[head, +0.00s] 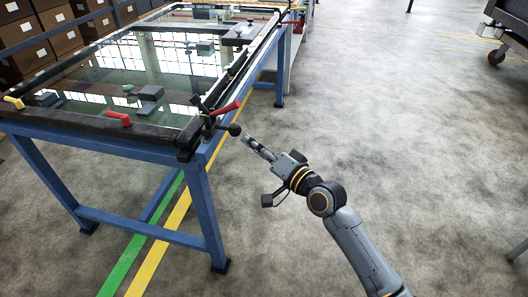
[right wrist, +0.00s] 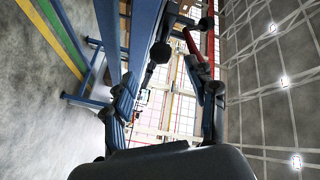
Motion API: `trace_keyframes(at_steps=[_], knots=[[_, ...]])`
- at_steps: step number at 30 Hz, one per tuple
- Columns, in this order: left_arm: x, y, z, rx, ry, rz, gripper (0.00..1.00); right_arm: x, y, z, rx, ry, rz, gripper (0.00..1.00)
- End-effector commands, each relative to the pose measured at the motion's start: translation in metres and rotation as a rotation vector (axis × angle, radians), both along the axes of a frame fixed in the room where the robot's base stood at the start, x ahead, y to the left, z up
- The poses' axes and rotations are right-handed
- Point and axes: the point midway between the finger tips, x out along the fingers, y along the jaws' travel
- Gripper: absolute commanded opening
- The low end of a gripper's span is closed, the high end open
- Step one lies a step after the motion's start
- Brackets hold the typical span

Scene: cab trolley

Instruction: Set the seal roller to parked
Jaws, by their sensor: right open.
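At the near right corner of the glass-topped table, a dark fitting (head: 207,122) carries a black lever ending in a round knob (head: 235,130). A red handle (head: 227,108) sticks out beside it. I cannot tell for sure which part is the seal roller. My right gripper (head: 252,144) is open and empty, just right of the knob and apart from it. In the right wrist view the open fingers (right wrist: 163,88) frame a black knobbed part (right wrist: 160,52) beyond them, with a red handle (right wrist: 190,42) near the right finger. My left gripper is not in view.
The table's blue frame (head: 205,205) stands left of my right arm. Another red handle (head: 118,118) and a yellow handle (head: 14,102) sit on its near edge. Brown boxes (head: 68,42) are stacked at the back left.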

Motion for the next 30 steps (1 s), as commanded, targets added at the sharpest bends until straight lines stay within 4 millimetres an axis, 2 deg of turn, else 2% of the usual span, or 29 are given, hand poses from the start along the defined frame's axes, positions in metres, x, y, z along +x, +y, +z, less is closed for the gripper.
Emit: trace_keyframes(at_steps=[3,7,23,26,29,30], knots=[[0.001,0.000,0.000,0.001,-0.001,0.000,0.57,-0.015,-0.011,-0.001,-0.001,0.002,0.001,0.57],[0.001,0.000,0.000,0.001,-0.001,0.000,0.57,-0.023,-0.017,0.000,0.001,0.002,0.001,0.57],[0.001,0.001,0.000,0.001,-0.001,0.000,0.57,-0.025,-0.019,-0.001,-0.001,0.003,0.001,0.57],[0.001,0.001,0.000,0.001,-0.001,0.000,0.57,-0.026,-0.022,-0.019,-0.035,0.022,-0.011,0.57],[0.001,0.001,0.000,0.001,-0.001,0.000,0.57,-0.032,-0.030,-0.063,-0.129,0.070,-0.034,0.57],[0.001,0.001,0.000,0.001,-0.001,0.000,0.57,-0.037,-0.035,-0.088,-0.184,0.099,-0.043,0.57]])
